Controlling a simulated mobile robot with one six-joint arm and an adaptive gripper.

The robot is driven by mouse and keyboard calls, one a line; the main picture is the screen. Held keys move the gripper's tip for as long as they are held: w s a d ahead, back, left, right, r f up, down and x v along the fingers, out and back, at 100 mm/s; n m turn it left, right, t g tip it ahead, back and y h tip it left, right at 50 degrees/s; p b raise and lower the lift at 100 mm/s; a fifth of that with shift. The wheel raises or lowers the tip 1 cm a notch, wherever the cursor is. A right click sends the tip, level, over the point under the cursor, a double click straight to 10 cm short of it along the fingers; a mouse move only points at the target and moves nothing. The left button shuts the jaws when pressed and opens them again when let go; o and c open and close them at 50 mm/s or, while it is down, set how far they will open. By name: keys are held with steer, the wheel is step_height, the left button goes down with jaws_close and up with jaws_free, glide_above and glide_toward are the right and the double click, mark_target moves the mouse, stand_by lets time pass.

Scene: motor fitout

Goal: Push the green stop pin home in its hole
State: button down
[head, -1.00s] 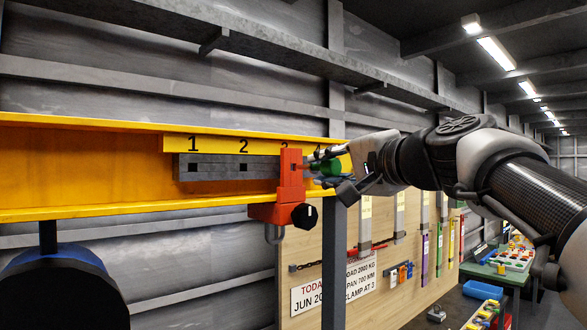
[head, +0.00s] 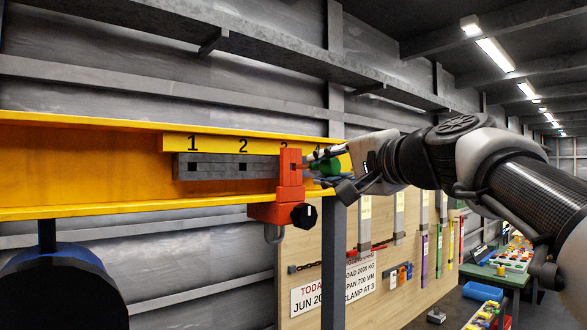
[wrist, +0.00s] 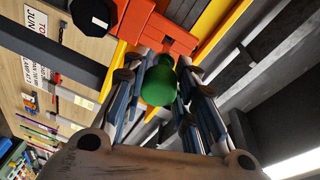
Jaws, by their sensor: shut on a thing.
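The green stop pin (head: 327,167) is between the fingers of my gripper (head: 325,168), at the right side of the red clamp (head: 290,185). In the wrist view the pin's round green head (wrist: 158,84) sits between both fingertips (wrist: 160,72), with the red clamp (wrist: 150,30) just beyond. My gripper is shut on the pin. The clamp hangs on the yellow beam (head: 90,165) near mark 3. The pin's tip and its hole are hidden, so I cannot tell how deep the pin is.
A grey bar with square holes (head: 215,167) runs along the beam under marks 1 and 2. A grey post (head: 334,260) stands below. A tool board (head: 300,265) with a sign is behind.

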mark_target(313, 166)
steer(key=shift+s+a+p+x, duration=0.15)
steer(key=shift+p+x, duration=0.15)
steer(key=shift+x, duration=0.65)
steer(key=shift+a+p+x, duration=0.15)
steer(key=shift+p+x, duration=0.15)
steer(key=shift+x, duration=0.65)
steer(key=shift+s+a+p+x, duration=0.15)
steer(key=shift+p+x, duration=0.15)
steer(key=shift+x, duration=0.65)
steer(key=c, duration=1.2)
jaws_free()
steer(key=shift+w+r, duration=0.1)
steer(key=v, duration=1.2)
steer(key=shift+c, duration=0.6)
